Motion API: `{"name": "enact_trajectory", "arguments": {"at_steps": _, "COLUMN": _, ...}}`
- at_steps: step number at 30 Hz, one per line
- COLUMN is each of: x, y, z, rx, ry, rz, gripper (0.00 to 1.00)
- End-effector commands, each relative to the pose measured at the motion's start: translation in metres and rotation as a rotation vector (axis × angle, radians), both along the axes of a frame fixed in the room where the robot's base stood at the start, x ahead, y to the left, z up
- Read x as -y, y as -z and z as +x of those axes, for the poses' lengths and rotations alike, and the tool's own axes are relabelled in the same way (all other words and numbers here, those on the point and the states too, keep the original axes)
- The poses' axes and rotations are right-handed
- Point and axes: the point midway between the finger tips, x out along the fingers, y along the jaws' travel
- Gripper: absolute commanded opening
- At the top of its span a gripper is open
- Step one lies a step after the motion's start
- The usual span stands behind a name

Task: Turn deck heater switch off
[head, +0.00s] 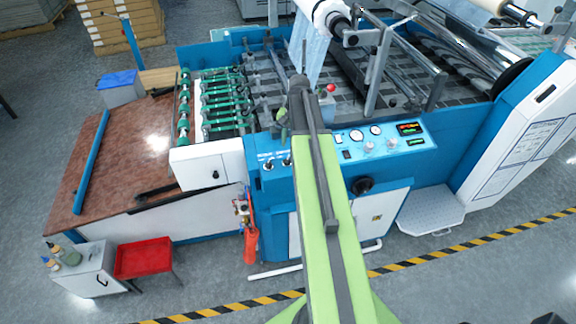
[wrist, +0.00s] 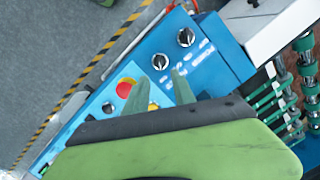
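Two black rotary switches with white pointer marks sit on the blue control panel: one switch (wrist: 186,37) and a second switch (wrist: 160,61) in the wrist view. They also show in the head view, at the panel's left end, as a left knob (head: 268,165) and a right knob (head: 287,161). Their labels are too small to read, so I cannot tell which is the deck heater switch. My gripper (wrist: 162,82) has its two green fingers apart, with nothing visible between them. The fingertips appear just beside the second switch; contact cannot be told. In the head view my arm hides part of the panel.
A red push button (wrist: 125,88) with a yellow surround sits close to my fingers. Gauges (head: 356,135) and red and green displays (head: 409,128) are farther right on the panel. Green-wheeled rollers (wrist: 305,70) and a white housing (wrist: 255,22) border the panel.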

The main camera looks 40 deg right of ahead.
Motion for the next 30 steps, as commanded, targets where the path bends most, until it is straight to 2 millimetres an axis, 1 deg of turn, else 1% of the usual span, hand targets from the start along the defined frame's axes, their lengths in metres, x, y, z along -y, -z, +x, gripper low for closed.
{"name": "enact_trajectory", "arguments": {"at_steps": 1, "x": -0.001, "y": 0.022, "z": 0.001, "rx": 0.000, "ry": 0.000, "rz": 0.000, "gripper": 0.31}}
{"name": "enact_trajectory", "arguments": {"at_steps": 6, "x": -0.003, "y": 0.056, "z": 0.004, "rx": 0.000, "ry": -0.001, "rz": 0.000, "gripper": 0.31}}
{"name": "enact_trajectory", "arguments": {"at_steps": 10, "x": -0.005, "y": 0.076, "z": 0.006, "rx": 0.000, "ry": -0.001, "rz": 0.000, "gripper": 0.31}}
{"name": "enact_trajectory", "arguments": {"at_steps": 14, "x": -0.005, "y": 0.082, "z": 0.007, "rx": 0.000, "ry": -0.001, "rz": 0.000, "gripper": 0.31}}
{"name": "enact_trajectory", "arguments": {"at_steps": 21, "x": -0.006, "y": 0.080, "z": 0.007, "rx": 0.000, "ry": -0.001, "rz": 0.000, "gripper": 0.31}}
{"name": "enact_trajectory", "arguments": {"at_steps": 28, "x": -0.006, "y": 0.080, "z": 0.007, "rx": 0.000, "ry": -0.001, "rz": 0.000, "gripper": 0.01}}
{"name": "enact_trajectory", "arguments": {"at_steps": 30, "x": -0.006, "y": 0.080, "z": 0.007, "rx": 0.000, "ry": -0.001, "rz": 0.000, "gripper": 0.00}}
